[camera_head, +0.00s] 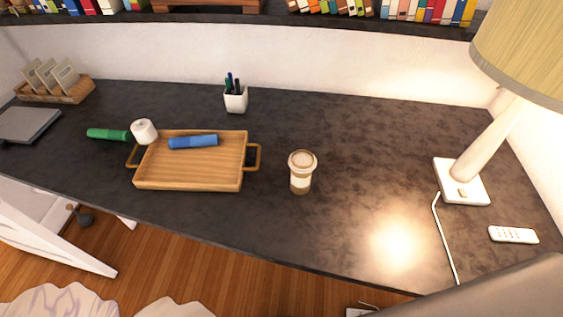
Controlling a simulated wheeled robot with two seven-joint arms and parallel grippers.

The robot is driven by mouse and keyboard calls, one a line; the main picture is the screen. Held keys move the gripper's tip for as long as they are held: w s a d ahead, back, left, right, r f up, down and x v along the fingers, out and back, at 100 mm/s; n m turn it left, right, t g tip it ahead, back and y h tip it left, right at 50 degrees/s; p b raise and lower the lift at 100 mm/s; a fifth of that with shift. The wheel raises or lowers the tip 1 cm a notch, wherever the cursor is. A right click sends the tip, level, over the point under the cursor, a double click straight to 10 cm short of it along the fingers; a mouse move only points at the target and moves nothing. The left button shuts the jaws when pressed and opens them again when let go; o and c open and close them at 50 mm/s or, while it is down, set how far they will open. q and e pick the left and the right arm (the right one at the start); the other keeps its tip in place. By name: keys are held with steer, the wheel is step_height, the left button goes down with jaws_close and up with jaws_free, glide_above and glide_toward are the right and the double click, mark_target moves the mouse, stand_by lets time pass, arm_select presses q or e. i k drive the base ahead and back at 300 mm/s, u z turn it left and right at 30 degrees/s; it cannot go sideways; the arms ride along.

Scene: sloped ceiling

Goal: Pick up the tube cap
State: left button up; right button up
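No part that I can clearly tell as a tube cap shows. A blue tube-like cylinder (193,141) lies in the wooden tray (190,178), near its back edge. A green tube-like cylinder (108,134) lies on the dark desk (350,130), left of the tray. A short white cylinder (144,131) is at the tray's back left corner, between the green cylinder and the tray. I cannot tell whether it touches the tray, or which of these bears the cap. Neither of my grippers is in view.
A lidded coffee cup (301,172) stands right of the tray. A pen holder (236,99) stands behind it. A lamp (462,181), its cord and a white remote (513,235) are at the right. A grey shape covers the bottom right corner. The desk's middle right is clear.

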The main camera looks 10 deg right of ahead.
mark_target(143, 129)
steer(key=u, duration=2.15)
steer(key=i, duration=1.85)
steer(key=z, duration=3.3)
